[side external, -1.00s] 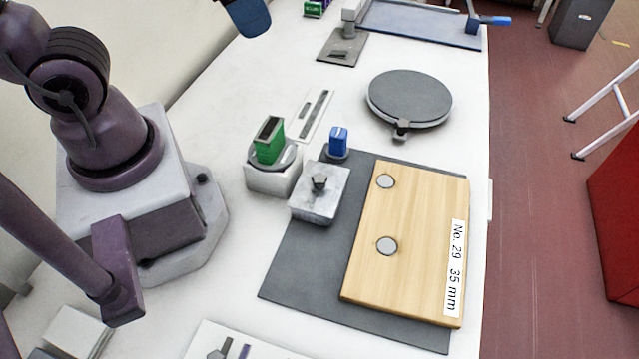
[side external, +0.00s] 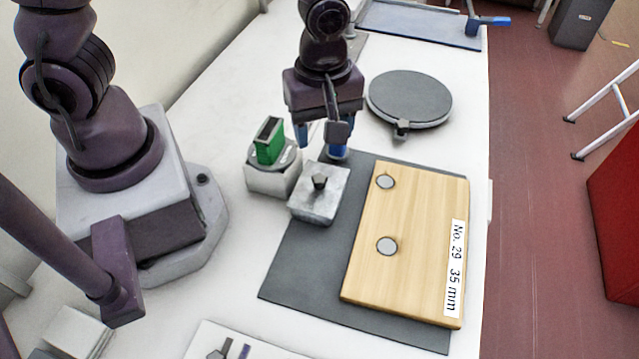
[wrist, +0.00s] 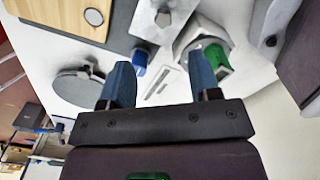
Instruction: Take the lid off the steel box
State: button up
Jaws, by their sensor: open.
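The steel box (side external: 311,208) is a small grey metal block with its lid on; a dark knob (side external: 319,182) stands up from the lid. The box sits at the upper left corner of the dark mat. In the wrist view the steel box (wrist: 150,30) shows at the top edge, partly cut off. My gripper (side external: 320,138) hangs just behind the box in the side view, blue fingers pointing down, open and empty. In the wrist view its fingers (wrist: 161,80) are spread apart, with bare table and a slotted plate between and beyond them.
A green block (side external: 268,140) on a white stand is left of the box. A blue piece (side external: 338,152), partly hidden by my finger, is behind it. A wooden board (side external: 415,240) lies right on the dark mat (side external: 300,270). A round grey plate (side external: 410,97) is behind.

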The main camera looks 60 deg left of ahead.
aim_at(319, 178)
jog(key=f, duration=1.1)
jog(key=shift+s+f, duration=0.1)
jog(key=shift+s, duration=0.15)
jog(key=c, duration=1)
